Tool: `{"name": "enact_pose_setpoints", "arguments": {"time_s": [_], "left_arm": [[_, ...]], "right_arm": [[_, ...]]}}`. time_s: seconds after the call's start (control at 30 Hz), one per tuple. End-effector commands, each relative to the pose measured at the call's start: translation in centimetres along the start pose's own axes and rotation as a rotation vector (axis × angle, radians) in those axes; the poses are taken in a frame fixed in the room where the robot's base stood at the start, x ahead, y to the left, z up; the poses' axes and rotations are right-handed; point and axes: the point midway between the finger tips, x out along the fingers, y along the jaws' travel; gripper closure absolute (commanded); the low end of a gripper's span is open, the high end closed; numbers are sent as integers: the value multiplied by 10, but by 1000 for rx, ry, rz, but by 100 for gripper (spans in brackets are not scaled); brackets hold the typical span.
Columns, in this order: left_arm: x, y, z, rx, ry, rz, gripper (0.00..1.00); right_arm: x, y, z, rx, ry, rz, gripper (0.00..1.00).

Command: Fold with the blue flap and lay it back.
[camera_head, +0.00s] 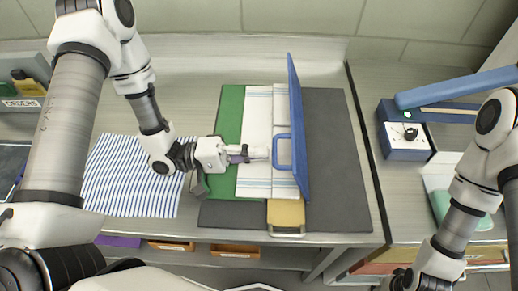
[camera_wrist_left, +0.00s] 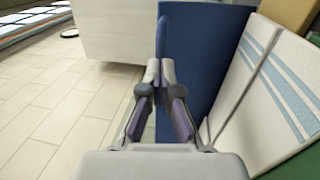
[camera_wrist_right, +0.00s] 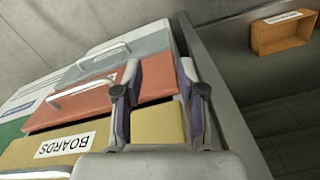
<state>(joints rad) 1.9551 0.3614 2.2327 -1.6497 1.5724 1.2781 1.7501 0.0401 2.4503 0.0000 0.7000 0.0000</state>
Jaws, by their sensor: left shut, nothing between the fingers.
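The blue flap (camera_head: 298,120) stands up on edge, nearly vertical, on the folding board, with its blue loop handle (camera_head: 284,152) sticking out to the left. A white cloth with blue stripes (camera_head: 257,120) lies left of the flap, over the green panel (camera_head: 230,110). My left gripper (camera_head: 262,153) is shut and empty, above the cloth and close to the handle; I cannot tell whether it touches. In the left wrist view its closed fingertips (camera_wrist_left: 160,72) are in front of the blue flap (camera_wrist_left: 210,50). My right gripper (camera_wrist_right: 160,75) is open, away from the board.
A dark grey panel (camera_head: 335,150) lies bare right of the flap. A yellow panel (camera_head: 285,212) with a handle is at the front. A striped cloth (camera_head: 130,180) lies at left. A blue-and-white device (camera_head: 405,143) stands on the right counter. A yellow front with a BOARDS label (camera_wrist_right: 40,150) faces my right wrist.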

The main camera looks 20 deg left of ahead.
Motion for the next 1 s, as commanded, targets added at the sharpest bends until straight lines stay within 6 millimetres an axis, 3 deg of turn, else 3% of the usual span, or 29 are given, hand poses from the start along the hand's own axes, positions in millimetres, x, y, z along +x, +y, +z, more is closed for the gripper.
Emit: {"name": "enact_pose_setpoints", "arguments": {"time_s": [0.37, 0.63, 1.0], "left_arm": [[5, 0, 0, 0, 1, 1, 100], [18, 14, 0, -1, -1, -91, 100], [19, 9, 0, -2, 1, -105, 100]], "right_arm": [[-1, 0, 0, 0, 0, 0, 60], [-30, 0, 0, 0, 1, 0, 60], [-27, 0, 0, 0, 0, 0, 60]]}}
